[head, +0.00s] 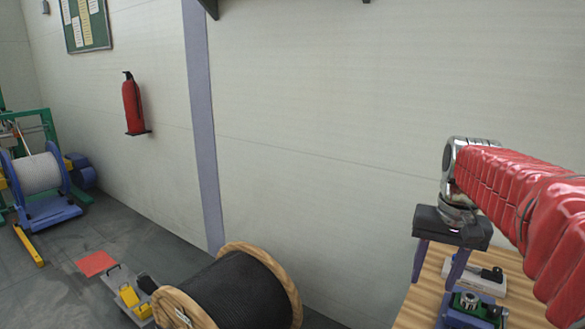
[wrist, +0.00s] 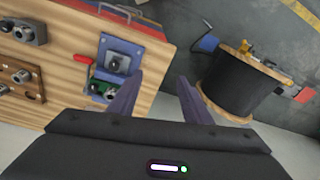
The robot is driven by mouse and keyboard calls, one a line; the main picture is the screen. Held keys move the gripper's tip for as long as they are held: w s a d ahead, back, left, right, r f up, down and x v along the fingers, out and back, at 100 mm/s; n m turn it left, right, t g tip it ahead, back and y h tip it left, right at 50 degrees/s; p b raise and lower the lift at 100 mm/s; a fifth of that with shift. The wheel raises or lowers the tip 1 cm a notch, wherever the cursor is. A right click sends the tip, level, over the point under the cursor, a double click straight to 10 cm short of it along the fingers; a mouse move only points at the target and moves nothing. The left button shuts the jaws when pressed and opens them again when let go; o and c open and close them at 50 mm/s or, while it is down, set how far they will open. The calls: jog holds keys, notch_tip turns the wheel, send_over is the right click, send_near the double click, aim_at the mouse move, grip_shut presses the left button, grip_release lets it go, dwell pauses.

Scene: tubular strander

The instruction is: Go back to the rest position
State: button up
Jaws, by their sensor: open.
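My gripper (head: 432,284) is at the right of the head view, held out by my red-covered arm, with its purple fingers pointing down over the wooden bench. The wrist view shows the same gripper (wrist: 160,77) with its two fingers spread and nothing between them. Beyond the fingers, that view shows the bench's edge on the left and grey floor in the middle. How high the fingertips are above the bench top is hard to tell.
The wooden bench (head: 432,274) carries a grey device (head: 486,282) and a green fixture (head: 468,300). A wooden drum of black cable (head: 243,293) stands on the floor left of it. A fire extinguisher (head: 132,104) hangs on the wall.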

jog(key=s+a+f+n+t, duration=0.2)
jog(key=s+a, duration=0.4)
jog(key=s, duration=0.3)
jog(key=s+a+f+n+t, duration=0.2)
jog(key=s+a+f, duration=0.2)
jog(key=s+a, duration=0.2)
jog(key=s, duration=0.2)
jog(key=shift+s+a+f, duration=0.3)
jog(key=shift+s+f, duration=0.1)
